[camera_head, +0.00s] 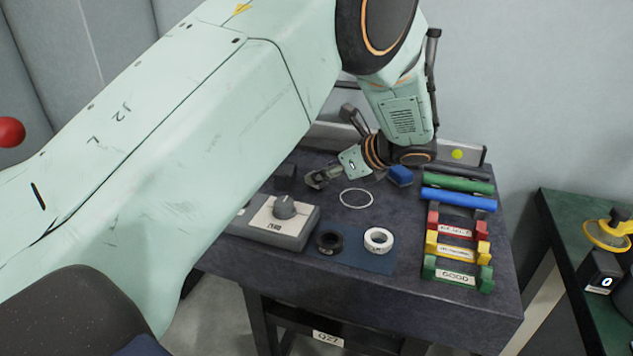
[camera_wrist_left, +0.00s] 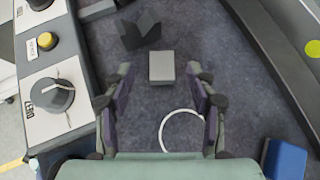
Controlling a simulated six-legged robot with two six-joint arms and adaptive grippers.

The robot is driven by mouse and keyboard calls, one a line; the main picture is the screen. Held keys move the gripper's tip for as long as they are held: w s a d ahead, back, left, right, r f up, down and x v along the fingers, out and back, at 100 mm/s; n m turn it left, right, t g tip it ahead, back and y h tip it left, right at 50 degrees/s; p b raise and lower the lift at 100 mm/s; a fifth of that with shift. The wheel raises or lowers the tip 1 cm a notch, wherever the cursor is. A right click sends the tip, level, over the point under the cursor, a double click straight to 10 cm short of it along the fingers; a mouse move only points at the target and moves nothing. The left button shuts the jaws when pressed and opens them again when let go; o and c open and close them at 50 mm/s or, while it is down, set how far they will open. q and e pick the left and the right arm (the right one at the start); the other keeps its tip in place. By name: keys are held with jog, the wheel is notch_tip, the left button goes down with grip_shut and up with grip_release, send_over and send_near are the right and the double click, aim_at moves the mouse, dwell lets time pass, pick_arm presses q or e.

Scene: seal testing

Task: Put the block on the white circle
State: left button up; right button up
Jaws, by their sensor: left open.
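A small light grey block (camera_wrist_left: 161,67) lies on the dark table top in the left wrist view. My left gripper (camera_wrist_left: 159,75) is open, with one finger on each side of the block in the picture; I cannot tell if the fingertips are at its height. In the head view my left gripper (camera_head: 318,179) is low over the table and the grey block cannot be made out. The white circle (camera_head: 356,206) is a thin ring on the table, right of the gripper. In the left wrist view the circle (camera_wrist_left: 166,120) is partly behind the right finger. My right gripper is not in view.
A blue block (camera_head: 400,176) sits right of the circle. A black V-shaped block (camera_wrist_left: 140,38) stands beyond the grey block. A control box with a knob (camera_head: 284,207) is at the front left. Green and blue rods (camera_head: 458,198) and coloured holders (camera_head: 457,252) stand right.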

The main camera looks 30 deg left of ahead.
pick_arm(q)
jog(key=x, duration=0.3)
jog(key=shift+w+d+f, duration=0.15)
jog(key=shift+d, duration=0.1)
jog(key=shift+a, duration=0.1)
jog(key=c, duration=0.9)
grip_shut()
